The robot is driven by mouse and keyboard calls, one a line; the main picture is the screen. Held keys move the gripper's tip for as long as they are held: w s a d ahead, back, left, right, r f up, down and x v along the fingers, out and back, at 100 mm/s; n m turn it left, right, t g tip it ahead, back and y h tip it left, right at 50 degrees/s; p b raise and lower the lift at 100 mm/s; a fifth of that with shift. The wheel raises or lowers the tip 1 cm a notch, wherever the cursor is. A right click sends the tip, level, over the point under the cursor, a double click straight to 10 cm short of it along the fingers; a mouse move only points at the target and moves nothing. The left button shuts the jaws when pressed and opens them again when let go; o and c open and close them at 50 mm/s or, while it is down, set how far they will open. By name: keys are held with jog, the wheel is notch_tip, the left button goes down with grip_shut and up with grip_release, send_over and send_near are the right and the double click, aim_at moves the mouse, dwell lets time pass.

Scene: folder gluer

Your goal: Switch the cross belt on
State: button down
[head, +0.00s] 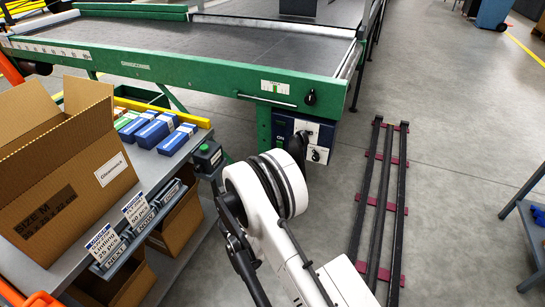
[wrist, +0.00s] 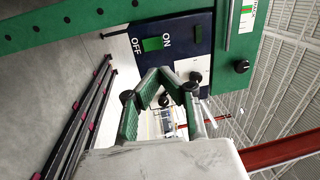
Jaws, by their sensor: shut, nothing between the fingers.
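The cross belt's control box (head: 283,128) hangs under the green frame at the belt's right corner in the head view; my arm covers part of it. In the wrist view, turned sideways, the dark blue panel (wrist: 188,35) carries a green switch (wrist: 152,44) between the printed words ON and OFF. I cannot tell which way the switch is set. My gripper (wrist: 168,78) is shut and empty, close in front of the panel, beside the switch in the picture. Any contact with the panel cannot be told. In the head view my gripper is mostly hidden behind my wrist.
A black knob (head: 309,97) sits on the green frame above the box. Black rails with red crosspieces (head: 380,200) lie on the floor to the right. A table (head: 185,160) with a cardboard box (head: 70,180) and small blue packs stands at left.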

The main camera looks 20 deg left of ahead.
aim_at(279, 143)
jog(key=w+b, duration=0.1)
jog(key=w, duration=0.3)
jog(key=w+r+b, duration=0.1)
jog(key=w, duration=0.3)
jog(key=w+b, duration=0.1)
jog(key=w, duration=0.3)
jog(key=shift+w+d+r+b, duration=0.15)
jog(key=shift+d+b, duration=0.15)
jog(key=shift+b, duration=0.05)
jog(key=shift+w+r, duration=0.2)
jog(key=shift+w, duration=0.45)
jog(key=shift+w+d+r+g, duration=0.15)
jog(key=shift+w+d+g, duration=0.15)
jog(key=shift+w, duration=0.05)
jog(key=shift+s+a, duration=0.2)
jog(key=shift+a, duration=0.1)
